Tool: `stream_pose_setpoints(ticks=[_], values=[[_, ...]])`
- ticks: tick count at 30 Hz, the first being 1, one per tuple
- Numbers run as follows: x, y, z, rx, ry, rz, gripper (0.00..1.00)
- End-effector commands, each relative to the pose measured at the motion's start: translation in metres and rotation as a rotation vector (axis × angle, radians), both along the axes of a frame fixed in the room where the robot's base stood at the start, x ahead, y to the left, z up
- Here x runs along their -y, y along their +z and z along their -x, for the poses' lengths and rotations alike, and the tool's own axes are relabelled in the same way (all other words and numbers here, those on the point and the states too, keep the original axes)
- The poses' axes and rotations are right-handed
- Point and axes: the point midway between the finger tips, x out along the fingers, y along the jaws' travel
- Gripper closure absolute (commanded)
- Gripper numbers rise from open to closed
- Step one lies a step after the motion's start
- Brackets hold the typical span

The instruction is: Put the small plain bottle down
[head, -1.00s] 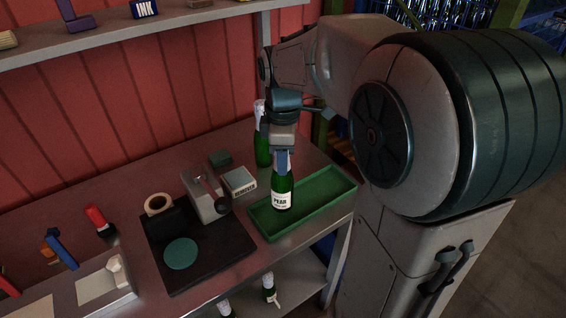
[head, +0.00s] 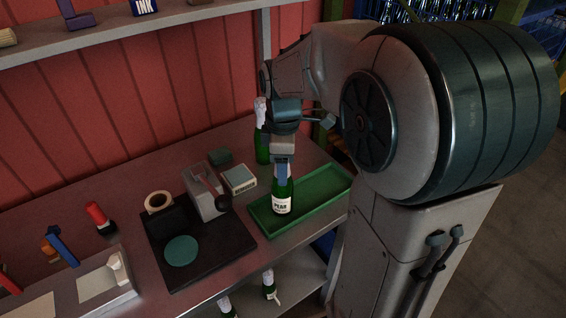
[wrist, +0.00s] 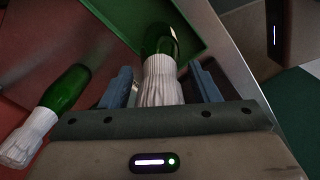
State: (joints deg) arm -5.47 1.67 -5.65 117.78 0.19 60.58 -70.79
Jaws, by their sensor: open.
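A small green bottle with a white PEAR label (head: 282,203) stands upright at the left part of the green tray (head: 325,190). My gripper (head: 281,172) is above it with its fingers at the neck. In the wrist view the bottle's white pleated neck (wrist: 160,82) lies between the two blue fingers of my open gripper (wrist: 162,88), with gaps beside it. The head view hides the neck behind the fingers. The wrist view also shows the green tray (wrist: 95,18) under the bottle.
Another green bottle with a white pleated top (head: 261,112) stands behind my gripper, close by. A grey device with a lever (head: 203,195) on a black mat (head: 225,245) and a small labelled box (head: 240,179) are left of the tray. The tray's right part is empty.

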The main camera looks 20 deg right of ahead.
Motion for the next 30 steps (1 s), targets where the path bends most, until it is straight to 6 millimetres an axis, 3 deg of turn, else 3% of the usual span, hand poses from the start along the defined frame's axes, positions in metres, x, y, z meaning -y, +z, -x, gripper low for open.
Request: stream_pose_setpoints(ticks=[5,18,25,30], values=[[0.0,0.021,-0.001,0.005,0.0,0.0,0.44],[0.0,0.108,-0.001,0.003,-0.001,0.0,0.44],[0.0,0.119,0.007,0.01,-0.047,-0.002,0.44],[0.001,0.101,0.04,0.065,-0.305,-0.019,0.44]])
